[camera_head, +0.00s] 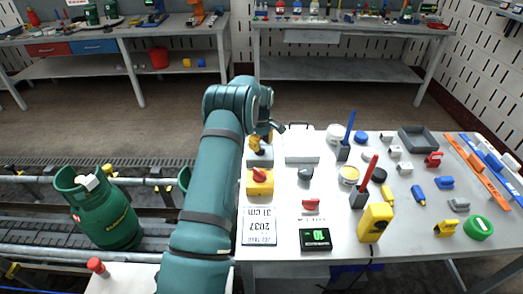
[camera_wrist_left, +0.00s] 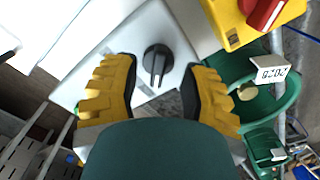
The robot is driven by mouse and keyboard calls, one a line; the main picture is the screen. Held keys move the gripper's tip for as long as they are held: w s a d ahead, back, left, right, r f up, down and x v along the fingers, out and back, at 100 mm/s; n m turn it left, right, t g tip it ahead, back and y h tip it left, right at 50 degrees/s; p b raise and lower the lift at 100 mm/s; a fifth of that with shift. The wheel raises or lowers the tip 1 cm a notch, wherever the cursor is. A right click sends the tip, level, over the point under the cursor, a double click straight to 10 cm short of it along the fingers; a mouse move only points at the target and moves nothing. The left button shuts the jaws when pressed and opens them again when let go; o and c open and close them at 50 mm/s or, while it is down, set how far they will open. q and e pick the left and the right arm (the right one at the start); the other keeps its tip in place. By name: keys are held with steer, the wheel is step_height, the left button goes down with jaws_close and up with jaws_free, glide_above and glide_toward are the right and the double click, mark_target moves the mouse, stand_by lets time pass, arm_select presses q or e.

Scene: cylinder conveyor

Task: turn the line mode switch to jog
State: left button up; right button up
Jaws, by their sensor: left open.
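In the left wrist view a black rotary knob (camera_wrist_left: 158,62) with a pale pointer line sits on a light grey box (camera_wrist_left: 172,25). It looks like the line mode switch; its position labels cannot be read. My left gripper (camera_wrist_left: 161,70) is open, with one yellow finger on each side of the knob. Clear gaps show between knob and fingers. In the head view my left gripper (camera_head: 261,143) is over the grey box (camera_head: 260,159) at the table's left edge, and mostly hides the knob. My right gripper is not in view.
A yellow box with a red knob (camera_head: 260,181) stands close beside the grey box. Nearer are a card (camera_head: 259,226) and a green-lit display (camera_head: 315,239). Tools and small parts cover the table's right side. A green cylinder (camera_head: 105,210) is on the conveyor (camera_head: 45,220) at left.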

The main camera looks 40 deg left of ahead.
mark_target(261, 148)
arm_select(q)
steer(key=shift+f, duration=1.55)
jaws_close()
